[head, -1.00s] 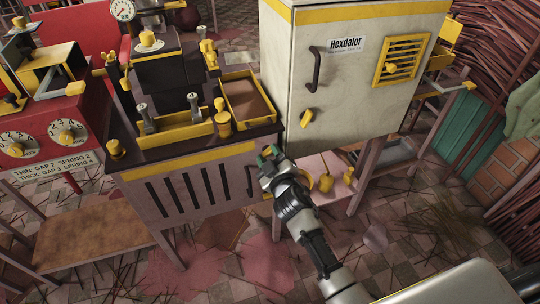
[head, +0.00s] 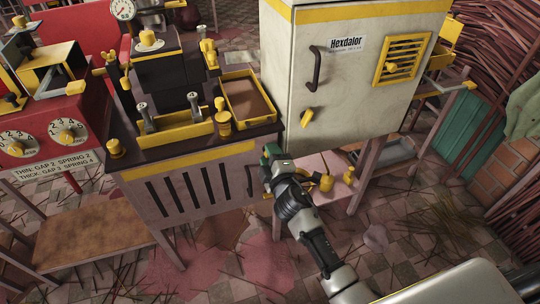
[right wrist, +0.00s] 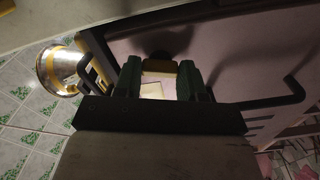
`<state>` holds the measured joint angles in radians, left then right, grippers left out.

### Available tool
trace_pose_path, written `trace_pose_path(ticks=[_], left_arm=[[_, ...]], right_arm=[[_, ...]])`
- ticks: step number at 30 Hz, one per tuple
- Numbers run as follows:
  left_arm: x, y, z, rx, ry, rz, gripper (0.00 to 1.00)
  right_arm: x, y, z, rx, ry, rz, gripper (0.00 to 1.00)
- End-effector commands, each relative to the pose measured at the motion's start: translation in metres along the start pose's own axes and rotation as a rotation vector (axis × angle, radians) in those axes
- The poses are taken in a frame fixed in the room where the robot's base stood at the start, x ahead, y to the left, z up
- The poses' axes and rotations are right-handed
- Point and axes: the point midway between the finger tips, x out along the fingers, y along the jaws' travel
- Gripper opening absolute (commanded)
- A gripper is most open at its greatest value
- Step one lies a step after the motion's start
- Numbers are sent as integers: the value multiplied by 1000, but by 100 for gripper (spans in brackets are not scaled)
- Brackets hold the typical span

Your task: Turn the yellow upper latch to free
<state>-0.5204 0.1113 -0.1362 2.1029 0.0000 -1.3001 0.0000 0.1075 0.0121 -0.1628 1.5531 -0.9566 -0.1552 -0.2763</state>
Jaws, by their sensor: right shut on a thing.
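My right gripper (head: 270,155) is at the upper right edge of the slotted front of the dark-topped bench. In the right wrist view its two green-padded fingers (right wrist: 160,80) stand on either side of a small yellow piece, the yellow upper latch (right wrist: 160,67). The gripper is shut on it. In the head view the gripper hides this latch, so its turn angle cannot be read there. My left gripper is not in view.
The bench's dark handle (head: 250,182) is just left of the gripper. The white Hexdalor cabinet (head: 350,90), with its own yellow latch (head: 307,117), stands above right. Yellow knobbed items (head: 326,182) sit on a low shelf to the right.

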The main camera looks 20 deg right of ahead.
Motion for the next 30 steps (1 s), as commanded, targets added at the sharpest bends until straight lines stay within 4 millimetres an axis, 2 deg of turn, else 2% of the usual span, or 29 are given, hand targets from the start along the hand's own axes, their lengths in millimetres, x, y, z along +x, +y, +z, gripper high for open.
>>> trace_pose_path(ticks=[12, 13, 17, 26, 30], left_arm=[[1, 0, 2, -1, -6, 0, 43], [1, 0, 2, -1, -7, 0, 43], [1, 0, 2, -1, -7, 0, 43], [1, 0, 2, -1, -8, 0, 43], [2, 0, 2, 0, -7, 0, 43]], right_arm=[[0, -1, 0, -7, 0, -1, 17], [0, -1, 0, -6, 0, -1, 45], [0, -1, 0, -6, 0, -1, 65], [-2, 0, 0, -6, 0, -1, 66], [-15, -1, 0, -6, 0, -2, 66]])
